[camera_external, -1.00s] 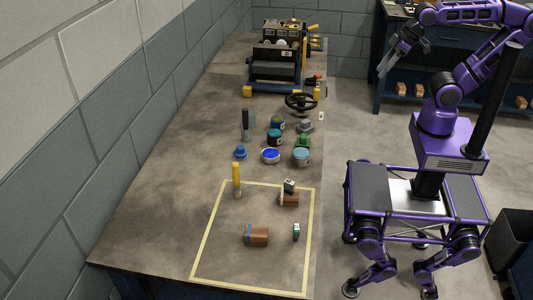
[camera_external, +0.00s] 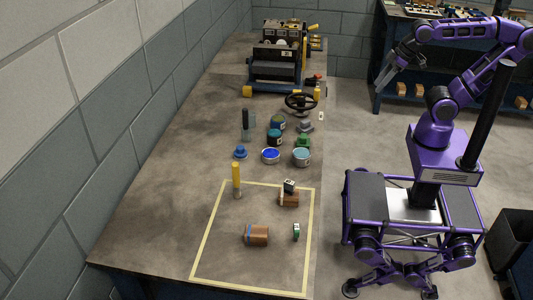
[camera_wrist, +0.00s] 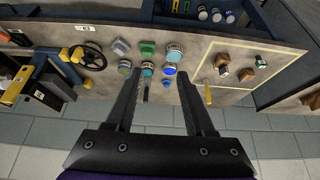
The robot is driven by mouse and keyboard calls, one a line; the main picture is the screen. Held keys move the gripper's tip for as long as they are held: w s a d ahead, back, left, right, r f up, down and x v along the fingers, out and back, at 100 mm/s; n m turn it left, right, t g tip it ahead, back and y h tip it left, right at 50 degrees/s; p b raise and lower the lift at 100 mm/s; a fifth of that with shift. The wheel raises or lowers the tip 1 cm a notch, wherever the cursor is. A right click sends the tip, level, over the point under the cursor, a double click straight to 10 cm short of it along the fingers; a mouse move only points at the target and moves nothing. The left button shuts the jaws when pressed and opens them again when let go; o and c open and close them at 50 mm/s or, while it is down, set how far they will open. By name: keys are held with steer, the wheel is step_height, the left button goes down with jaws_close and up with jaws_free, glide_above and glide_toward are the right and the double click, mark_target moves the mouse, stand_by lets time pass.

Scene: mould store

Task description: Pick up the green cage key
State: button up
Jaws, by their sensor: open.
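A small green piece (camera_external: 303,140) lies on the long workbench near its right edge, behind a teal tin; it also shows in the wrist view (camera_wrist: 147,48). I cannot make out a key shape in it. A small green and white piece (camera_external: 296,231) stands inside the yellow taped outline, and it shows in the wrist view too (camera_wrist: 246,74). Which of them is the green cage key I cannot tell. My gripper (camera_external: 384,78) is open and empty, in the air to the right of the bench. Its two fingers (camera_wrist: 160,82) are wide apart in the wrist view.
Tins (camera_external: 271,156), a grey piece (camera_external: 305,126) and a black handwheel (camera_external: 301,103) crowd around the green piece. A yellow-handled tool (camera_external: 236,178) and brown blocks (camera_external: 257,236) stand nearer. A block wall (camera_external: 95,130) borders the bench's left. Floor lies between bench and me.

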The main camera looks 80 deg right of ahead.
steer(key=o, duration=0.5)
